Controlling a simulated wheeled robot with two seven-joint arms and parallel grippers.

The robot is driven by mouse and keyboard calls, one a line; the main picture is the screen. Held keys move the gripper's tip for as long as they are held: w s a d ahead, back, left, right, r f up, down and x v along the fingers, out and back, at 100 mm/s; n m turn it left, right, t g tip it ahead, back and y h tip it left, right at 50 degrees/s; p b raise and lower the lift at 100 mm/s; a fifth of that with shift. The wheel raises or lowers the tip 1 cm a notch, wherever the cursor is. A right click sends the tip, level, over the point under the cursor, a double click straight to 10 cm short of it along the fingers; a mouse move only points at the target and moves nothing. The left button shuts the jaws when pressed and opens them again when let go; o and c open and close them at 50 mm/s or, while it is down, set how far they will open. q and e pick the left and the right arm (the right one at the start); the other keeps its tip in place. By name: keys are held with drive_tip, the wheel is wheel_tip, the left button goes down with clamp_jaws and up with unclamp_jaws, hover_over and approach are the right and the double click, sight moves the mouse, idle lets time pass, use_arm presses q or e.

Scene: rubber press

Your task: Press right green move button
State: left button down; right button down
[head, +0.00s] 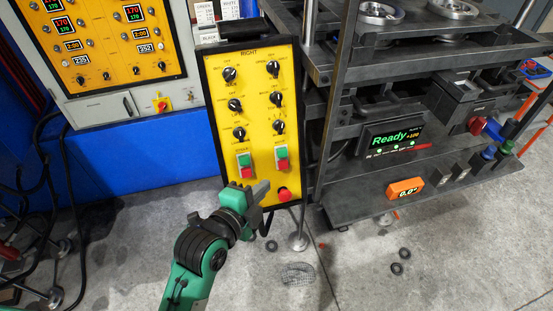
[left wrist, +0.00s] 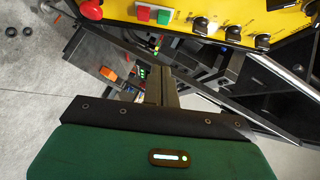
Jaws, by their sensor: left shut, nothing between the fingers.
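The yellow panel marked RIGHT (head: 256,120) has two green-over-red button pairs in its lower part. The right pair has a green button (head: 281,152) above a red one (head: 282,164); the left pair has a green button (head: 243,160) above a red one (head: 246,173). My left gripper (head: 262,190) is shut and empty, just below the button pairs, and appears apart from them. In the left wrist view, its fingers (left wrist: 160,85) point towards the panel side, with a green button (left wrist: 163,17) and a red button (left wrist: 143,13) beyond them. My right gripper is out of view.
A red mushroom button (head: 284,194) sits at the panel's bottom, close to my left fingers. Black rotary knobs (head: 235,105) fill the upper panel. The dark press frame (head: 345,150) stands right of it, with a Ready display (head: 393,138). Rubber rings (head: 397,268) lie on the floor.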

use_arm(q)
drive_tip(key=shift+w, duration=0.1)
drive_tip(key=p, duration=0.5)
approach(286, 153)
drive_tip(key=w+d, duration=0.3)
drive_tip(key=w, duration=0.1)
drive_tip(key=shift+w+a+f, duration=0.15)
drive_tip(key=shift+w+f, duration=0.3)
drive_tip(key=shift+f, duration=0.3)
